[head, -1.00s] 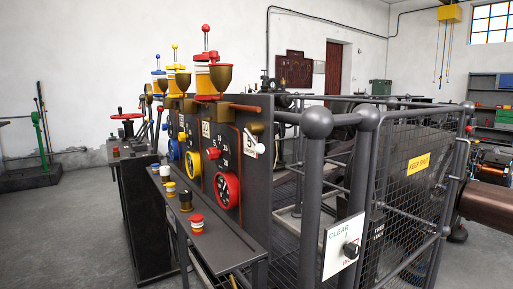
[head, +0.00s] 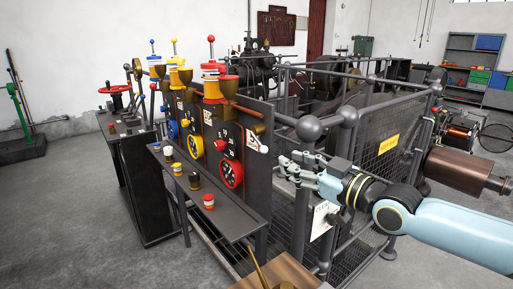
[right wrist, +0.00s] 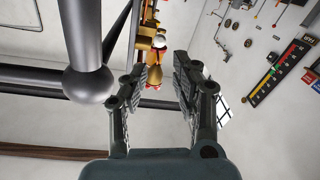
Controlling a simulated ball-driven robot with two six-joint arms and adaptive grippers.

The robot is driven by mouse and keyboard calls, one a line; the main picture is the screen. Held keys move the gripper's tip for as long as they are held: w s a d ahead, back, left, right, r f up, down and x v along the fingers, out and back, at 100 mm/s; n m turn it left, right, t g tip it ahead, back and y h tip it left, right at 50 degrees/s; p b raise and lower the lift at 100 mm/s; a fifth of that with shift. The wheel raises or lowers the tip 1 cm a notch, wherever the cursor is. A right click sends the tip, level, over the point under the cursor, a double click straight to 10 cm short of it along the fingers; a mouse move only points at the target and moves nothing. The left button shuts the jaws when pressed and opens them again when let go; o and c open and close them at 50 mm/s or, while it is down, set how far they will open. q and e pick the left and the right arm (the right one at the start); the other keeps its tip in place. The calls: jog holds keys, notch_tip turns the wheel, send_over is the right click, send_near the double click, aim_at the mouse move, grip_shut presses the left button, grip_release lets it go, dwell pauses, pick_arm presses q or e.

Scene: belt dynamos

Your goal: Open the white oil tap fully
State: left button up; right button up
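The white oil tap (head: 257,143) is on the right end of the dark dial panel (head: 262,180), below a brass fitting. Its short white handle slants down to the right. My right gripper (head: 287,167) is to the right of the tap, apart from it, with its fingers pointing left toward the panel. In the right wrist view the right gripper (right wrist: 168,72) is open and empty. Beyond its fingertips there are small brass, red and white parts (right wrist: 158,48); I cannot tell which of them is the tap. My left gripper is not in view.
A grey rail with a ball joint (head: 308,128) runs close behind my right gripper and shows large in the wrist view (right wrist: 88,84). A mesh guard with a yellow sign (head: 388,145) stands behind my right arm. A shelf with several coloured buttons (head: 208,203) projects in front of the panel.

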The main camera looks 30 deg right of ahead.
aim_at(264, 150)
jog(key=w+b, duration=0.2)
jog(key=w, duration=0.1)
jog(key=w+a+b, duration=0.1)
jog(key=w+b, duration=0.1)
jog(key=w, duration=0.1)
jog(key=w+b, duration=0.2)
jog(key=w, duration=0.1)
jog(key=shift+w+a+f, duration=0.2)
jog(key=shift+w, duration=0.3)
jog(key=shift+r, duration=0.1)
grip_shut()
